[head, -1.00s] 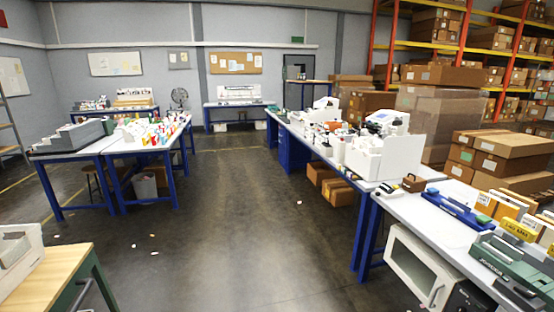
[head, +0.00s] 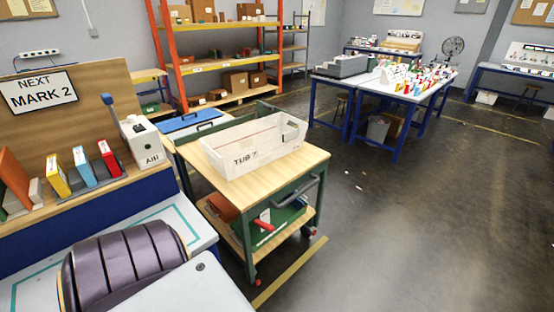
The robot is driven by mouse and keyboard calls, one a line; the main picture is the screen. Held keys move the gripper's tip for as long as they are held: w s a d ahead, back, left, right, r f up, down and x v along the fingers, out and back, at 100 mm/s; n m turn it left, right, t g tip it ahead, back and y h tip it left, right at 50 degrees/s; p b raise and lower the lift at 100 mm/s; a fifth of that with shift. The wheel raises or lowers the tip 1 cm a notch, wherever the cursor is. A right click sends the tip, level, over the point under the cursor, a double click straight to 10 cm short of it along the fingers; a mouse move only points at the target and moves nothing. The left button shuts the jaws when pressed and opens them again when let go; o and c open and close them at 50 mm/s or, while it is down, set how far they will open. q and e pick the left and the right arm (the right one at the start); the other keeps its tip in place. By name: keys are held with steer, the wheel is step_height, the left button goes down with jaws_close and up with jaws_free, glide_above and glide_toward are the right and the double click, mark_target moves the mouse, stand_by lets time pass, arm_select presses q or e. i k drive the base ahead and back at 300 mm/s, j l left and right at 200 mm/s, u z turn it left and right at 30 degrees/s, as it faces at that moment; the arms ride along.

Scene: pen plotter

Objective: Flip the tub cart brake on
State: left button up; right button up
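The tub cart (head: 306,158) stands left of centre in the head view. It has a wooden top, a green frame and a dark push handle (head: 298,192) on its right side. A white tub (head: 256,143) marked "TUB 7" sits on its top. The cart's wheels show at floor level, one with a red part (head: 313,231) at the right corner and one with a red part (head: 257,282) at the front corner. The frames are too small to tell how the brake is set. Neither of my grippers is in view.
A bench with a dark ribbed roller (head: 122,262) is at the lower left, close to the cart. A "MARK 2" sign (head: 40,92) stands behind it. Open floor (head: 400,230) lies right of the cart.

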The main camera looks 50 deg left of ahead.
mark_target(263, 224)
steer(key=u, duration=1.4)
